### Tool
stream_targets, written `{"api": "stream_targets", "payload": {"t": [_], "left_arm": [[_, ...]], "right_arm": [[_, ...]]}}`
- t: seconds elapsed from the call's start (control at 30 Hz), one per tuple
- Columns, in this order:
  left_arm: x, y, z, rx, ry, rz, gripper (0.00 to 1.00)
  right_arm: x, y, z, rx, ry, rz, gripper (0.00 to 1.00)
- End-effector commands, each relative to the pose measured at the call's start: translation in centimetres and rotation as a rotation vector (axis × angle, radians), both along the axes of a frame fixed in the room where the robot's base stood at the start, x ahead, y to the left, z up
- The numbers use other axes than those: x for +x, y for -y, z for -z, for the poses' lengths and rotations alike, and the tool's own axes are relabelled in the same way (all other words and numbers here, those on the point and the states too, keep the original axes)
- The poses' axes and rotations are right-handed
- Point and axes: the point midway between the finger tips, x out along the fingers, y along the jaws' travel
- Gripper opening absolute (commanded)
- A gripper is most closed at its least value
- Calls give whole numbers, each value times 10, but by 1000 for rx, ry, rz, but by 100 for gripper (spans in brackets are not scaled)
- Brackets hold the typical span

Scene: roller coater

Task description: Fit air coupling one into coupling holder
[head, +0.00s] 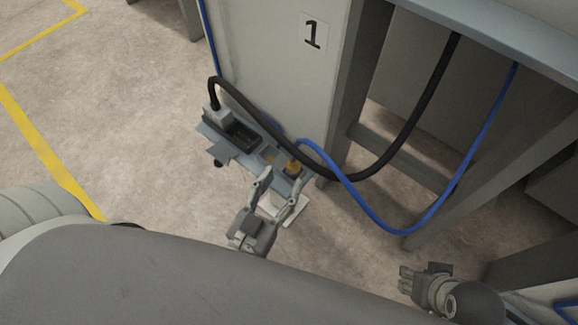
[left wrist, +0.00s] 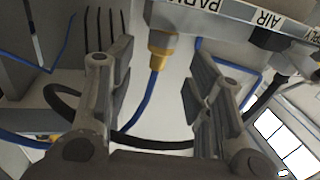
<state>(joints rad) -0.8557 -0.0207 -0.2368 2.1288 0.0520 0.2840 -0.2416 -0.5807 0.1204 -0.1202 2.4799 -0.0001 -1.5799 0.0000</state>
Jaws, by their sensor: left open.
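The brass air coupling (head: 292,168) with its blue hose is at the right end of the grey coupling holder (head: 213,137) in the head view. In the left wrist view the brass coupling (left wrist: 161,45) shows beneath a grey block beside the "PARK" label, with blue hose below it. I cannot tell how firmly it is seated. My left gripper (head: 284,190) is open just in front of the coupling. In the left wrist view the open fingers (left wrist: 163,80) stand on either side of it, apart from it. My right gripper (head: 408,279) is at lower right, away from the holder; its jaws are unclear.
A black connector (head: 216,115) with a black cable (head: 375,172) sits at the holder's left end. The cable and blue hose (head: 397,230) loop across to the right. A pale panel marked "1" (head: 312,35) and frame posts stand behind. Open floor lies left.

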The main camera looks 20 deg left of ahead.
Motion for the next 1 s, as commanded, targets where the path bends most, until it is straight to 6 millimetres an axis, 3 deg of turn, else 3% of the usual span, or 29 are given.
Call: {"api": "stream_targets", "payload": {"t": [0.1, 0.33, 1.0], "left_arm": [[-23, -3, 0, 1, -5, 1, 48], [-50, -6, 0, 1, -2, 0, 48], [-56, -7, 0, 1, 0, 0, 48]], "right_arm": [[0, 0, -4, 0, 0, 0, 37], [0, 0, -7, 0, 0, 0, 37], [1, 0, -8, 1, 3, 1, 37]]}}
